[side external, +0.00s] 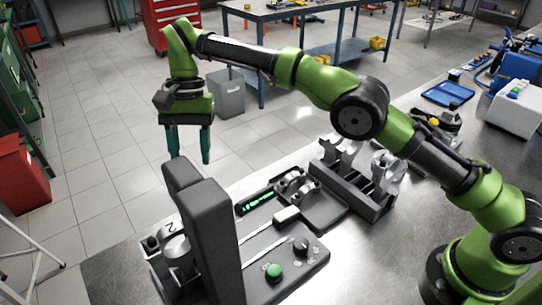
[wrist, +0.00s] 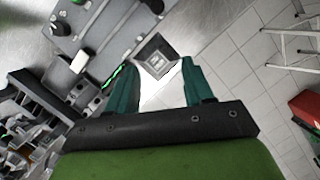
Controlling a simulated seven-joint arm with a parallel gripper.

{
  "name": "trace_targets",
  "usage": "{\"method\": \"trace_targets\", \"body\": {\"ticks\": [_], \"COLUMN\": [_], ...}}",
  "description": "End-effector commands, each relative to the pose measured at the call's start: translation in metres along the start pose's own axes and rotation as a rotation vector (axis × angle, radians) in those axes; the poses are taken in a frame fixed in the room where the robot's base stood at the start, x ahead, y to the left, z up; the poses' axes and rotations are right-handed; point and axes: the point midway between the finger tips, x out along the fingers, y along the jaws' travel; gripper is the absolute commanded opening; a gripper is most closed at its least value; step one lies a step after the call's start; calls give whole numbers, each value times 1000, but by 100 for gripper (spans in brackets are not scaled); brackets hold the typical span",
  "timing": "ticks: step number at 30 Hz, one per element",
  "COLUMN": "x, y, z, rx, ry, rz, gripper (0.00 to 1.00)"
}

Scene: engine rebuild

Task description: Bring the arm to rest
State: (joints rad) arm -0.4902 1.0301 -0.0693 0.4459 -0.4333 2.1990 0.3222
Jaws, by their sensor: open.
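My gripper (side external: 190,143) hangs at the end of my green arm, fingers pointing down, at the left of the side external view. Its two teal fingers are apart with nothing between them. It is high, behind a dark upright block (side external: 210,235) on the bench. In the wrist view my gripper (wrist: 162,75) also shows open and empty. The top of a dark square post (wrist: 157,62) appears beyond the fingertips there, apart from them.
A dark fixture panel (side external: 300,262) with a green knob (side external: 274,271) lies on the metal bench (side external: 395,255). A grey rack (side external: 352,190) holds several metal parts. A blue tray (side external: 448,94) sits farther back. Open tiled floor (side external: 100,130) lies left of the bench.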

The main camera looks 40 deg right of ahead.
Motion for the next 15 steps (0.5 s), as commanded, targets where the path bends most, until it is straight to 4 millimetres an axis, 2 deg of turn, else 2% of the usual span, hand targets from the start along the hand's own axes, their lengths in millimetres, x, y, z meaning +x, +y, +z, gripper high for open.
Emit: {"method": "trace_targets", "body": {"ticks": [7,11,15], "x": [-34,-54,-71], "y": [50,88,136], "z": [-26,-28,-23], "rx": [-179,-254,-316], "ry": [114,182,265], "rz": [-57,-101,-153], "gripper": [52,52,52]}}
